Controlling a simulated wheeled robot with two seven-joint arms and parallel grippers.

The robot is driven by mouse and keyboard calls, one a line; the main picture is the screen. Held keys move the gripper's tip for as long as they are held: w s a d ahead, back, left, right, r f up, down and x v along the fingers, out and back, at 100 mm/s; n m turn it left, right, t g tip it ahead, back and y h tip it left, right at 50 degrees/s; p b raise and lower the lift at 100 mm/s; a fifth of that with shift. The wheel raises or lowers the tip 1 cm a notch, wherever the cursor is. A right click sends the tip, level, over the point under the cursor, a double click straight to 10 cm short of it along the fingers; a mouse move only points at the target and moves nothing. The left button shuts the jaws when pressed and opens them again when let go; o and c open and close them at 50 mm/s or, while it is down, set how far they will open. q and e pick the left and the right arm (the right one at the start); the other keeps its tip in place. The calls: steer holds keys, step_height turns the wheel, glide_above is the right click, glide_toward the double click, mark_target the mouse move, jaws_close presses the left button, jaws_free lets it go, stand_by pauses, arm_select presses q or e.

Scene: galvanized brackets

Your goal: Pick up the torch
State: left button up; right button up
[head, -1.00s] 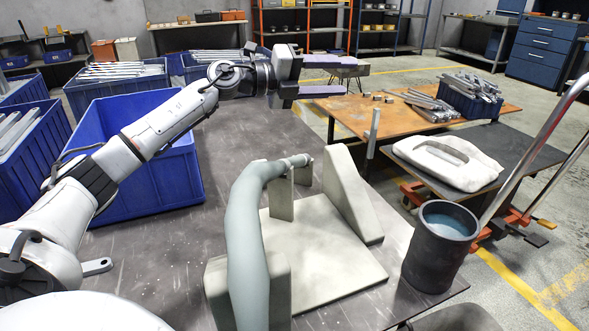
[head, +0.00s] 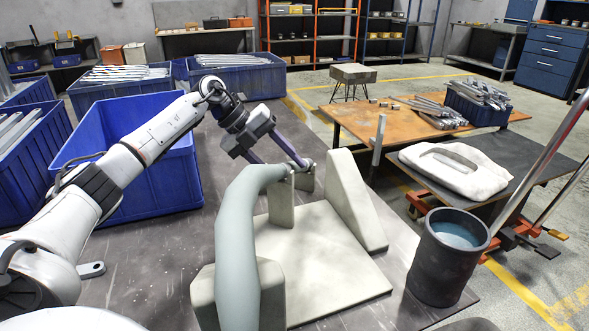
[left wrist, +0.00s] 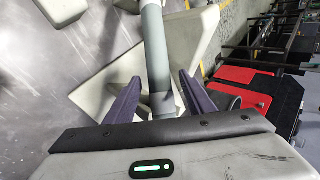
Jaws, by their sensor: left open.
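The torch (head: 238,240) appears to be the thick, bent grey-green tube with a thinner far end. It rests on upright supports of a pale stand (head: 325,265) on the dark table. My left gripper (head: 284,163) points down at the torch's thin far end, with its purple fingers apart. In the left wrist view, the torch (left wrist: 154,45) runs up between the open fingers (left wrist: 159,77), with visible space on both sides. Part of the left finger is hidden behind the tube in the head view. My right gripper is not in view.
A tall wedge of the stand (head: 352,205) rises just right of the gripper. A dark bucket with bluish contents (head: 447,265) stands at the table's right edge. A blue bin (head: 150,185) stands at the left. The table behind the gripper is fairly clear.

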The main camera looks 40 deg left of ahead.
arm_select(q)
steer(key=x, duration=0.5)
steer(key=c, duration=1.1)
